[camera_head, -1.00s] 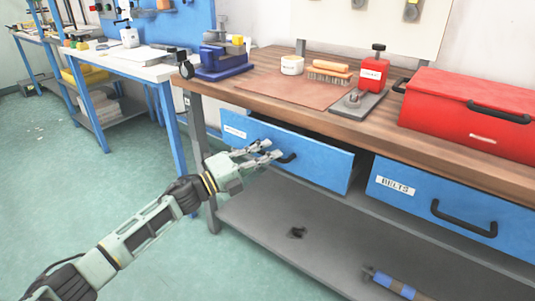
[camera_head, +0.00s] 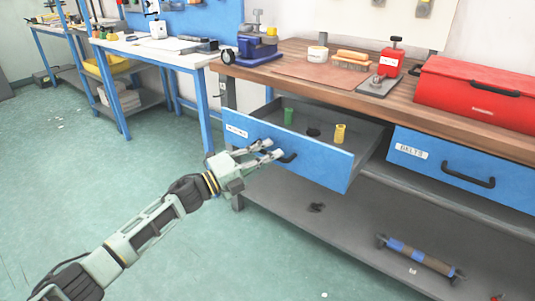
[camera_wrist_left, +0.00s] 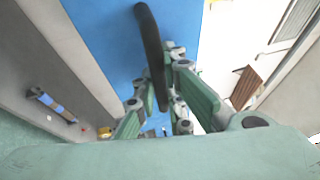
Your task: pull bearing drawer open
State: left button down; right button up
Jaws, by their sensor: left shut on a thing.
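The blue bearing drawer (camera_head: 315,168) hangs well out from under the wooden workbench, with its grey inside showing. A green item (camera_head: 289,116), a dark item (camera_head: 313,132) and a yellow item (camera_head: 340,133) stand inside it. My left gripper (camera_head: 272,150) is at the drawer's black handle (camera_head: 288,158), shut on it. In the left wrist view the dark handle (camera_wrist_left: 150,50) runs between the fingers (camera_wrist_left: 170,95) against the blue front. The drawer's label is too small to read. My right gripper is not in view.
A closed blue drawer labelled BELTS (camera_head: 460,170) sits to the right. A lower shelf (camera_head: 340,225) holds a roller (camera_head: 420,258). Floor at left is clear.

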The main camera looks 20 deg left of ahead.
pick_arm(q)
jog(key=shift+f, duration=0.1)
jog(key=c, duration=1.8)
grip_release()
jog(key=shift+w, duration=0.1)
jog(key=v, duration=1.2)
